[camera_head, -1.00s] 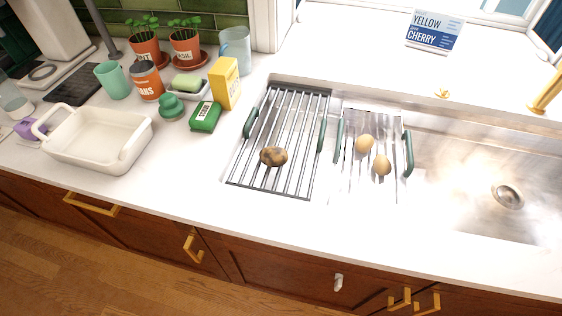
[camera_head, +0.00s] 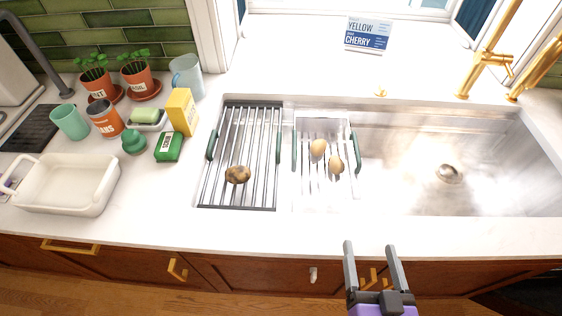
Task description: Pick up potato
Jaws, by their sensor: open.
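A brown, blotchy potato (camera_head: 237,174) lies on the near part of the dark-framed drying rack (camera_head: 236,208) over the left side of the sink. Two smooth tan, roundish items lie in the smaller rack to its right, one (camera_head: 318,148) farther back and one (camera_head: 336,164) nearer; I cannot tell for certain what they are. My gripper (camera_head: 369,247) is at the bottom right, in front of the counter edge. Its two grey fingers are apart with nothing between them. It is well to the right of and nearer than the potato.
A white basin (camera_head: 66,184) stands at the left. A green box (camera_head: 169,147), a yellow box (camera_head: 182,111), a can, a cup and potted herbs crowd the back left. The sink's right basin (camera_head: 420,150) is empty. Gold faucets (camera_head: 487,65) rise at the back right.

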